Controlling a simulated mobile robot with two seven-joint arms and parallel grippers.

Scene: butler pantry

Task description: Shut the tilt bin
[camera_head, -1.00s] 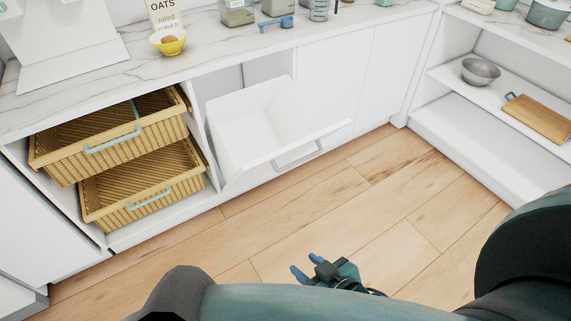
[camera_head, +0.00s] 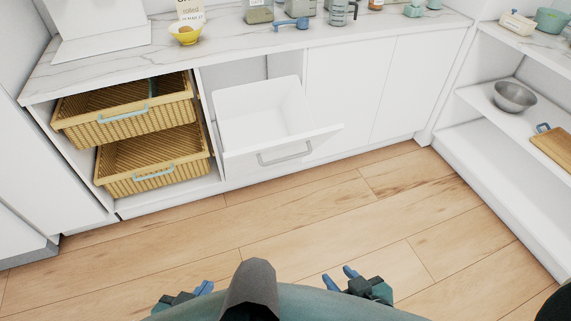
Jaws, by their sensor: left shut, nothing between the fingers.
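The white tilt bin (camera_head: 262,118) is in the middle of the lower cabinets. Its front panel leans out from the top, so it stands open, and its inside looks empty. A grey bar handle (camera_head: 285,153) is on the front panel. My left gripper (camera_head: 204,288) is low in the view, over the floor, shut and empty. My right gripper (camera_head: 341,276) is to its right, also low in the view, with its blue fingers apart and nothing between them. Both grippers are well apart from the bin.
Two wicker baskets (camera_head: 125,117) sit left of the bin, partly pulled out. The marble counter (camera_head: 230,46) above holds a yellow bowl (camera_head: 185,33) and several jars. Open shelves (camera_head: 500,120) with a metal bowl (camera_head: 513,97) stand at right. The wooden floor (camera_head: 270,220) before the bin is clear.

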